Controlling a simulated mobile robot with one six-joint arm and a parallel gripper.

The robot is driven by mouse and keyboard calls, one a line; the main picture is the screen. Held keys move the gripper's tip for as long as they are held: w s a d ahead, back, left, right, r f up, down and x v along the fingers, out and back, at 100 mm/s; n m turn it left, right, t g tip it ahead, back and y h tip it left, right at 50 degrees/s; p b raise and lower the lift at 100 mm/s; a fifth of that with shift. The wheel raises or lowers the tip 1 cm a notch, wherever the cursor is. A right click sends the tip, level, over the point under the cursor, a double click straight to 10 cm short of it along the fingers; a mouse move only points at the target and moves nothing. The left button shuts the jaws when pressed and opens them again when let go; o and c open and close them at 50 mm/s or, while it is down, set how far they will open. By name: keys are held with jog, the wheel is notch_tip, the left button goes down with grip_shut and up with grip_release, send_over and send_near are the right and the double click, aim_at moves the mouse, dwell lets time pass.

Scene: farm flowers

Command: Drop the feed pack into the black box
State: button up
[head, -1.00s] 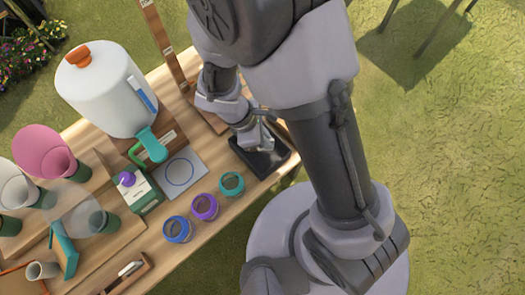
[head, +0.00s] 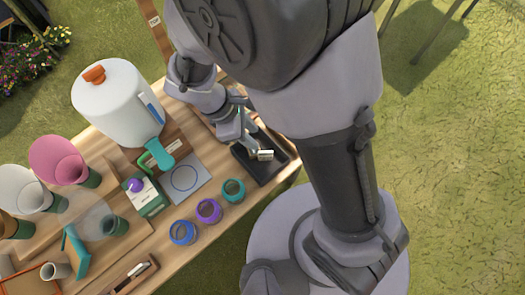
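The black box (head: 270,177) is a shallow dark tray at the table's right corner in the head view. A small whitish pack (head: 265,155), likely the feed pack, shows over the inside of the box. I cannot tell whether it rests on the box floor or touches my gripper. My gripper (head: 247,143) points down at the box's left side, close beside the pack. The fingertips are small and partly merged with the pack, so their opening is unclear.
A large white dispenser (head: 118,102) with an orange knob stands left of my arm. Cones and cups crowd the table's left.

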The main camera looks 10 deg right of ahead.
jog(key=p+v, duration=0.1)
jog(key=v, duration=0.6)
jog(key=shift+p, duration=0.4)
jog(key=s+d+r+m+t+y+b, duration=0.3)
jog(key=d+r+m+b, duration=0.1)
jog(key=m, duration=0.6)
jog(key=s+d+r+m+t+y+b, duration=0.2)
jog(key=d+m, duration=0.5)
jog(key=m, duration=0.4)
jog(key=shift+s+d+r+m+t+y+b, duration=0.35)
jog(key=shift+r+t+y+b, duration=0.3)
jog(key=shift+r+b, duration=0.8)
jog(key=shift+a+r+p, duration=0.1)
jog(key=shift+r+p, duration=0.15)
jog(key=shift+p, duration=0.05)
